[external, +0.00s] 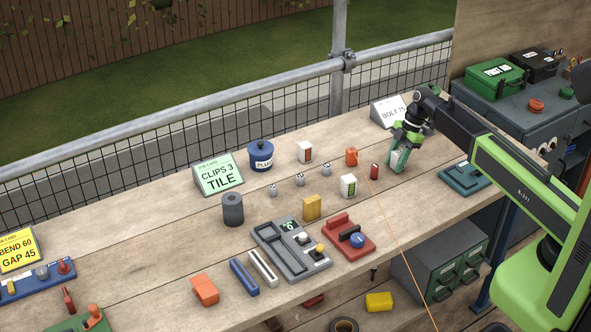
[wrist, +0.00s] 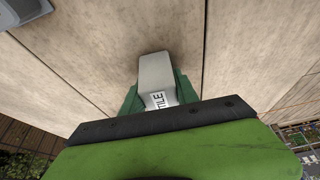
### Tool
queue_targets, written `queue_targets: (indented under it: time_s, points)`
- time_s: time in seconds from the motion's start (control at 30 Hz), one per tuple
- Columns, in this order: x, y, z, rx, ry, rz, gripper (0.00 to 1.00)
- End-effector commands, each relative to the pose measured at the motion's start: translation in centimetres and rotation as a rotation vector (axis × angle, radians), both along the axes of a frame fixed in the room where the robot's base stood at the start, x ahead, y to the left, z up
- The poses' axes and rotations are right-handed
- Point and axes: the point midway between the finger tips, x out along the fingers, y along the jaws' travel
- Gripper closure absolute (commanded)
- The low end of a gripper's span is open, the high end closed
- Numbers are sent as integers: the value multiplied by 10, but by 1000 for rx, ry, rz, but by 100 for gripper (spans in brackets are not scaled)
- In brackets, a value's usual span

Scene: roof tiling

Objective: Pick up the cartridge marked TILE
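The cartridge marked TILE (wrist: 156,75) is a pale grey block with a white label, seen in the wrist view. My gripper (wrist: 154,92) has its green fingers on both sides of it, close against its sides, and looks shut on it. In the external view my gripper (external: 399,155) points down at the right part of the bench, with the pale block partly hidden between the fingers. I cannot tell whether the block touches the bench.
Left of my gripper stand an orange pot (external: 351,157), a small red block (external: 374,172) and a white box (external: 348,185). A dark green device (external: 463,178) lies to the right. A BOLT 75 card (external: 390,111) stands behind. Bare wood (external: 415,205) lies in front.

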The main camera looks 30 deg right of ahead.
Motion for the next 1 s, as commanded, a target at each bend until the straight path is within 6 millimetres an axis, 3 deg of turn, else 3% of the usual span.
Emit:
queue_targets:
  time_s: [0.03, 0.2, 0.57, 0.87, 1.0]
  points:
    - [0, 0, 0, 0, 0, 0, 77]
    - [0, 0, 0, 0, 0, 0, 100]
    - [0, 0, 5, 0, 0, 0, 100]
    - [0, 0, 48, 0, 0, 0, 100]
    - [-15, -24, 64, 0, 2, -4, 100]
